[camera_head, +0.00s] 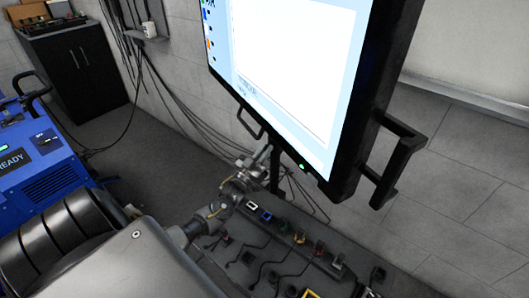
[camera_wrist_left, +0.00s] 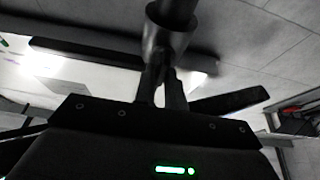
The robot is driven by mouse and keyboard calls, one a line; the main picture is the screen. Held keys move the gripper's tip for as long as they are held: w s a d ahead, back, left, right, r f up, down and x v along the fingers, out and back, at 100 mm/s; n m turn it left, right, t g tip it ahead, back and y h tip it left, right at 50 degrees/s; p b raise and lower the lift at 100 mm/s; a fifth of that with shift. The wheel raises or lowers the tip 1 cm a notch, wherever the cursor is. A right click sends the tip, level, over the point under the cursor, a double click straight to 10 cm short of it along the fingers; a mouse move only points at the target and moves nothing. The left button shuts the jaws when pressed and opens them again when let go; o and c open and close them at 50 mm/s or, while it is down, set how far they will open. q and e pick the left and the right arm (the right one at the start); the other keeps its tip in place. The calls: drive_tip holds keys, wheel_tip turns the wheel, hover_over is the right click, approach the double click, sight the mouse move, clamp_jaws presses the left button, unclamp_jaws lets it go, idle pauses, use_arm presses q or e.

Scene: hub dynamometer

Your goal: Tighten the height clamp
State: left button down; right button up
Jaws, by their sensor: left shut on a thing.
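The large monitor (camera_head: 290,70) stands on a dark post (camera_head: 275,172), seen below its lower edge. In the left wrist view the post (camera_wrist_left: 178,10) comes down into a wider dark collar (camera_wrist_left: 165,38), which looks like the height clamp. My left gripper (camera_head: 258,160) reaches up to the post just under the monitor. In the left wrist view its two fingers (camera_wrist_left: 162,88) are close together below the collar, shut on what looks like the clamp's handle. The fingers mostly hide the held part. My right gripper is in neither view.
A grey tray (camera_head: 300,262) with cables and several small connectors lies below the monitor. The monitor's side handle (camera_head: 398,160) juts out at right. A blue machine (camera_head: 40,155) and a black cabinet (camera_head: 72,72) stand at left. Cables hang along the wall.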

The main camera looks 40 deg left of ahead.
use_arm(q)
drive_tip(key=shift+m, duration=0.5)
drive_tip(key=shift+d+f+m+g+h+p, duration=0.2)
drive_tip(key=shift+m+g+h, duration=0.85)
drive_tip(key=shift+m, duration=2.5)
drive_tip(key=shift+a+r+m+g+h+p, duration=0.1)
drive_tip(key=shift+m+g+h+p, duration=0.65)
drive_tip(key=shift+m, duration=2.85)
drive_tip(key=shift+d+f+m+g+h+b, duration=0.1)
drive_tip(key=shift+m+g+h, duration=1.25)
drive_tip(key=shift+m, duration=2.2)
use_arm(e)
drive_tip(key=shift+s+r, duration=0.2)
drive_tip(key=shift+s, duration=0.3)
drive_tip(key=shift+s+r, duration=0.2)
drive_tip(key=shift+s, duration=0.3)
use_arm(q)
drive_tip(key=shift+t+h, duration=0.25)
drive_tip(key=c, duration=1.5)
unclamp_jaws()
drive_tip(key=shift+a, duration=0.1)
drive_tip(key=shift+c, duration=0.2)
drive_tip(key=shift+f, duration=0.1)
